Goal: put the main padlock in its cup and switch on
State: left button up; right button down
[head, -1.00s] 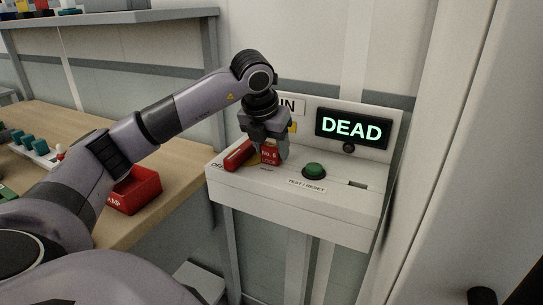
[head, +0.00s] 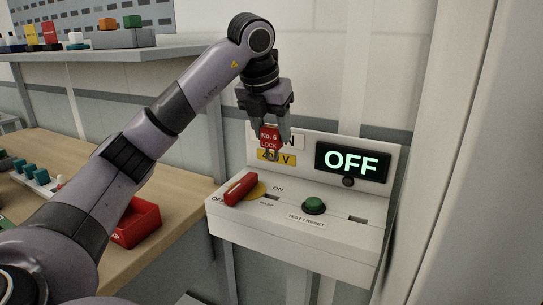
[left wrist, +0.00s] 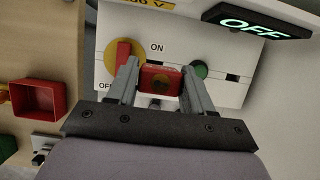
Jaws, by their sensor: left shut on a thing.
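My left gripper (head: 268,127) is shut on a red padlock (head: 269,139) marked "No. 6 LOCK" and holds it in the air above the white switch box (head: 300,240). In the left wrist view the padlock (left wrist: 160,82) sits between both fingers. The rotary switch has a red handle (head: 240,189) on a yellow disc (head: 258,190); the handle lies toward the OFF mark. The display (head: 352,162) reads OFF. An open red container (head: 137,222) stands on the bench; whether it is the padlock's cup I cannot tell. My right gripper is not in view.
A green button (head: 314,205) and dark slots are on the box top. The wooden bench (head: 185,185) is at the left, with teal-topped items (head: 35,174) on it. A grey shelf (head: 120,50) with small coloured items is above. A pale wall or column stands at the right.

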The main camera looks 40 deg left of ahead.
aim_at(272, 127)
pick_arm(q)
notch_tip(272, 127, up, 8)
jog(key=shift+f+p, duration=0.25)
jog(key=shift+p, duration=0.9)
jog(key=w+d+f+b, duration=0.2)
jog(key=d+f, duration=0.3)
jog(key=d, duration=0.4)
jog(key=w+d+f+b, duration=0.3)
jog(key=d+f, duration=0.3)
jog(key=d, duration=0.3)
jog(key=shift+w+d+f, duration=0.15)
jog(key=shift+w+d, duration=0.15)
jog(key=shift+w, duration=0.1)
notch_tip(272, 127, down, 4)
jog(key=b, duration=0.3)
jog(key=shift+f+b, duration=0.1)
jog(key=shift+b, duration=0.25)
